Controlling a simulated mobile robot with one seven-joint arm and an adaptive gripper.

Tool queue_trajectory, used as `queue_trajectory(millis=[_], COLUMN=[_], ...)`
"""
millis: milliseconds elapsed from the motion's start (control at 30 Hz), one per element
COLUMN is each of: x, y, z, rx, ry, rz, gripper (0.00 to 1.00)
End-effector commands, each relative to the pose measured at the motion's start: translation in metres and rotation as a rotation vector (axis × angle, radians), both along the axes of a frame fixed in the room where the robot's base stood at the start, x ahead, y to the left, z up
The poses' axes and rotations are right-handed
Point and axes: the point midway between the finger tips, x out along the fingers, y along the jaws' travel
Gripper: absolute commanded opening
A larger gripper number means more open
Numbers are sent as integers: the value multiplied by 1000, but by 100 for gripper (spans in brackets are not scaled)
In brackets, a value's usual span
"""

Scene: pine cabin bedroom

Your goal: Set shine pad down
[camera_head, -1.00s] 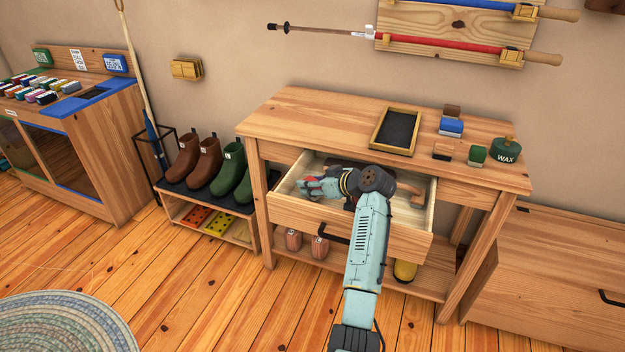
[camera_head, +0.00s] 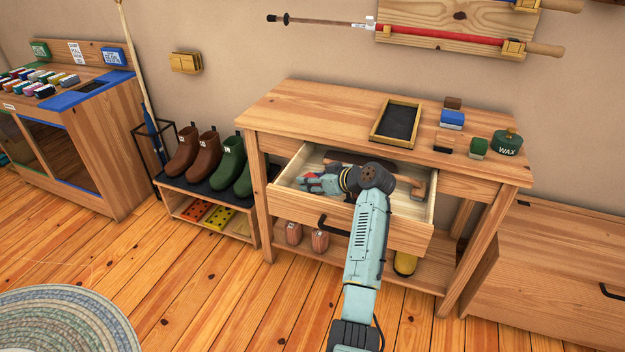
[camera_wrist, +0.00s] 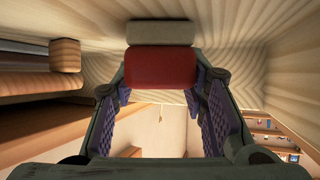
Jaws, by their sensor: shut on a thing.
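The shine pad (camera_wrist: 162,68), a red block with a pale cream layer, is between my fingertips in the wrist view. My gripper (camera_wrist: 163,85) is shut on it, with a purple finger pad on each side. In the head view my gripper (camera_head: 318,182) reaches down inside the open drawer (camera_head: 293,198) of the wooden table, toward its left part. The pad shows there only as a small reddish patch by the fingertips. Whether it touches the drawer floor I cannot tell.
Wooden-handled items (camera_head: 418,187) lie in the drawer's right and back. On the tabletop (camera_head: 315,110) stand a dark-bottomed tray (camera_head: 400,124), a blue block (camera_head: 452,119), a green block (camera_head: 478,147) and a wax tin (camera_head: 507,143). The tabletop's left half is clear.

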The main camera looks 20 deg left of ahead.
Motion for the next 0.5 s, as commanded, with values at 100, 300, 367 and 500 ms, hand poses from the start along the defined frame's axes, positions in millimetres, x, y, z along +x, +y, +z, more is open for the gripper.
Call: queue_trajectory(millis=[100,300,367,500], x=[0,0,0,0], y=[0,0,0,0], z=[-1,-1,-1,-1], rx=[1,0,0,0], ry=[0,0,0,0], rz=[0,0,0,0], gripper=[42,55,59,63])
